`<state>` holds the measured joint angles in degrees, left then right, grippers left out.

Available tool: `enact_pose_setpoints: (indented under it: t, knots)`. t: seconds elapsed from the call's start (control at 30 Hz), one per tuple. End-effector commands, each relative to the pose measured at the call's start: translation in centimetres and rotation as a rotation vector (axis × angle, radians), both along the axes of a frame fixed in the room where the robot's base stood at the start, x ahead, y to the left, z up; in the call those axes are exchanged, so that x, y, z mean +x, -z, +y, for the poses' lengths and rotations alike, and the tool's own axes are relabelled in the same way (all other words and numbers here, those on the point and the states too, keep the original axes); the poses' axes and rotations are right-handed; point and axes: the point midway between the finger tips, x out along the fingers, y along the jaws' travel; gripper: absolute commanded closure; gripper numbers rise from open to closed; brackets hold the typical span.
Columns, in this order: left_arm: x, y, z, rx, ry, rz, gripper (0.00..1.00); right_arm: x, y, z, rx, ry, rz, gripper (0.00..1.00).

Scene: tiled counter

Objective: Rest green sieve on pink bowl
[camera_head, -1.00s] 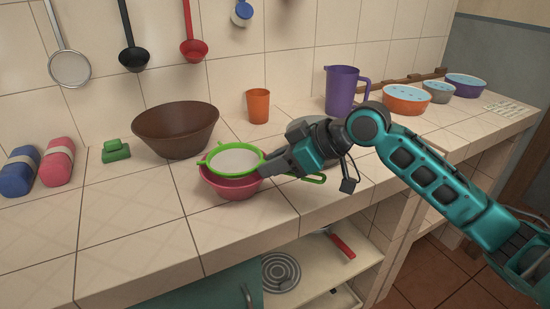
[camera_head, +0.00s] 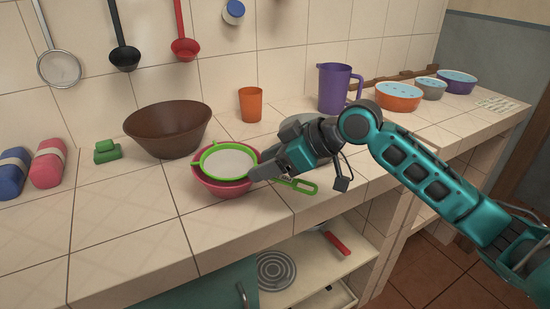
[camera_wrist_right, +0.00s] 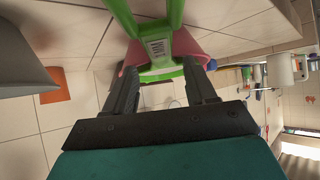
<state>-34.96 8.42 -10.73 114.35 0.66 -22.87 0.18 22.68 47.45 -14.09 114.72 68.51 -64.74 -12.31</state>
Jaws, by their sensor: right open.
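The green sieve (camera_head: 228,163) rests on the pink bowl (camera_head: 222,189), its round rim over the bowl's opening and a small lug at its left. Its green handle (camera_head: 300,187) sticks out to the right, past my gripper. My right gripper (camera_head: 258,173) is at the right edge of the bowl, over the handle side, and hides part of the handle. In the right wrist view the fingers (camera_wrist_right: 162,92) stand apart on either side of the green sieve (camera_wrist_right: 160,73), with the pink bowl (camera_wrist_right: 188,45) behind it. My left gripper is not in view.
A brown bowl (camera_head: 168,132) stands behind and left of the pink bowl. An orange cup (camera_head: 251,104) and a purple jug (camera_head: 336,90) stand farther back. A grey bowl (camera_head: 300,123) is partly hidden behind my right arm. The counter's front left is clear.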

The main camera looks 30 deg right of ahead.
Motion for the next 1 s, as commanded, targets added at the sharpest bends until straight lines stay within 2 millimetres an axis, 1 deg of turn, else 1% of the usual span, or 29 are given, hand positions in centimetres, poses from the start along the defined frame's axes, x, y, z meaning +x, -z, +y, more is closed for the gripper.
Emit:
enact_pose_setpoints:
  t: [0.17, 0.4, 0.63, 0.8, 1.0]
  knots:
    - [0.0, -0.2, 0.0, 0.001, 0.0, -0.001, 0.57, -1.0, -1.1, -1.1, -0.004, 0.003, -0.001, 0.44]
    - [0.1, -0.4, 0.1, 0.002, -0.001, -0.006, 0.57, -4.0, -4.0, -3.9, -0.005, 0.003, 0.002, 0.44]
    - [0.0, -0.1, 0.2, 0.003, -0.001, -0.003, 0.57, -6.1, -6.2, -5.8, -0.004, 0.0, 0.003, 0.44]
    - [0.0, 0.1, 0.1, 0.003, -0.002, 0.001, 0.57, -6.9, -7.1, -6.6, -0.001, 0.001, 0.001, 0.44]
    - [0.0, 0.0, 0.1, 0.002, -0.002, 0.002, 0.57, -7.4, -7.6, -7.0, -0.002, -0.001, 0.001, 0.44]
